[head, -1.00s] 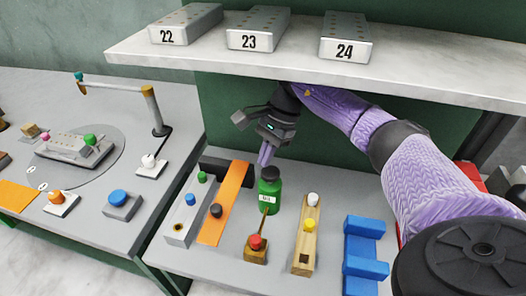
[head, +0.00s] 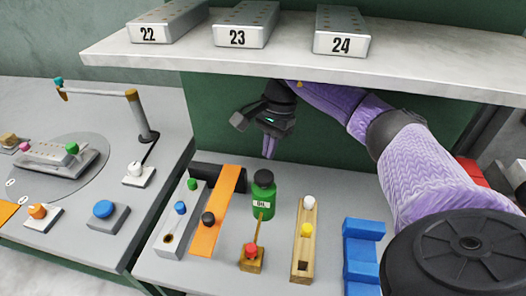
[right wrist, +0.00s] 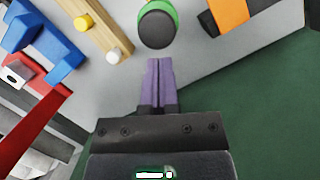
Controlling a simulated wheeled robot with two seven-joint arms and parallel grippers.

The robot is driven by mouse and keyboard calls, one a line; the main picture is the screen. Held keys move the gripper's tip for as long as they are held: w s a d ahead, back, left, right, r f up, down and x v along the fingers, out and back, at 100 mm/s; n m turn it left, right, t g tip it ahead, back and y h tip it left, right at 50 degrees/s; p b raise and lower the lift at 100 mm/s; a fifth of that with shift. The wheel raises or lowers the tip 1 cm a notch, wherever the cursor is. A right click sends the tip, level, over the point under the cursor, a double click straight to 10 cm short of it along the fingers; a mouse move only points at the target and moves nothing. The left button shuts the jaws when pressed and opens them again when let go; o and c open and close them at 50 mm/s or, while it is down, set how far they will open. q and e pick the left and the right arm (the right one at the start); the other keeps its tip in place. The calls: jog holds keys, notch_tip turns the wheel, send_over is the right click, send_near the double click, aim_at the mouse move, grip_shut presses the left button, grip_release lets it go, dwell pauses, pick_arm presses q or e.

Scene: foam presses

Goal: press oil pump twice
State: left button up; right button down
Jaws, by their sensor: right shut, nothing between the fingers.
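The oil pump is a green bottle (head: 263,204) with a black cap and a white label, standing upright on the grey bench. In the right wrist view its black cap (right wrist: 157,29) shows just beyond the fingertips. My right gripper (head: 270,156), with purple fingers, is shut and empty. It points down, a little above and behind the cap, apart from it in the head view. In the right wrist view its closed fingers (right wrist: 159,64) lie side by side with nothing between them. My left gripper is in neither view.
An orange strip (head: 216,215) and a grey block with knobs (head: 171,232) stand left of the bottle. A red-knobbed wooden block (head: 251,259), a wooden rail (head: 302,250) and blue blocks (head: 363,245) stand in front and right. A shelf (head: 290,65) overhangs the arm.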

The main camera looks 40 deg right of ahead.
aim_at(267, 173)
jog(key=b+x, duration=0.1)
jog(key=x, duration=0.2)
jog(key=shift+s+f, duration=0.1)
jog(key=shift+f, duration=0.1)
jog(key=shift+a+f, duration=0.1)
jog(key=shift+f, duration=0.1)
jog(key=shift+s, duration=0.1)
notch_tip(267, 173, down, 2)
jog(key=shift+f+b, duration=0.2)
jog(key=shift+b, duration=1)
jog(key=shift+r, duration=0.1)
jog(key=d, duration=0.2)
jog(key=d+r+b, duration=0.1)
jog(key=shift+w, duration=0.3)
